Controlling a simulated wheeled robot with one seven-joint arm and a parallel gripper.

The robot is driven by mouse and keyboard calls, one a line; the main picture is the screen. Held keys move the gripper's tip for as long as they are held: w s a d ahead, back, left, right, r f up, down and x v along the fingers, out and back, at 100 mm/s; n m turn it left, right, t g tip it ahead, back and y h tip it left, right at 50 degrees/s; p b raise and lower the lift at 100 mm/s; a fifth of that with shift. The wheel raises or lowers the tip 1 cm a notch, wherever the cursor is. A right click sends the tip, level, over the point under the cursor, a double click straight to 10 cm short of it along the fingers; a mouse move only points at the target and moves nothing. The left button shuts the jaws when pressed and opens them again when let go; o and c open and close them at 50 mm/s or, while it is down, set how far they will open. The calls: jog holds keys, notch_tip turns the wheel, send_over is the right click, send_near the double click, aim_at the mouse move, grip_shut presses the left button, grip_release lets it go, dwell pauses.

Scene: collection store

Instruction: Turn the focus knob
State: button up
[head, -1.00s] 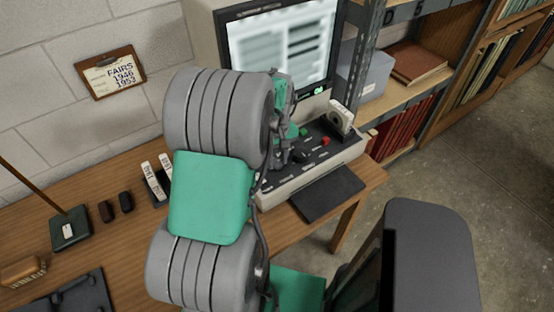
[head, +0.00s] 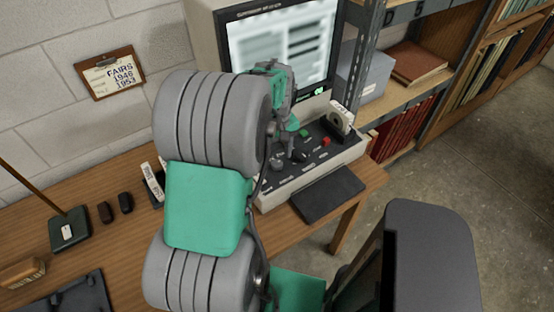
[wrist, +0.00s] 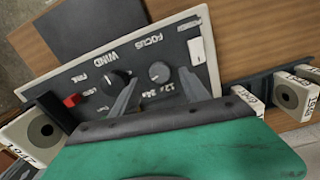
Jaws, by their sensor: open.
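The grey focus knob (wrist: 160,72) sits on the dark control panel below the FOCUS label in the wrist view. It also shows in the head view (head: 278,164), on the left of the panel. The larger black WIND knob (wrist: 115,82) is beside it. My gripper (wrist: 159,77) is open and empty, with one finger on each side of the focus knob in the wrist picture. Whether the fingers are level with the knob or above it, I cannot tell. In the head view my gripper (head: 290,148) is over the panel, partly hidden by its own wrist.
The reader's lit screen (head: 280,50) stands behind the panel. A red button (head: 325,141) and a film reel (head: 341,121) are on the panel's right. A dark pad (head: 328,194) lies in front. A metal shelf post (head: 356,65) rises at the right.

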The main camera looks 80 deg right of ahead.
aim_at(277, 163)
notch_tip(277, 163, up, 5)
dwell(0.4)
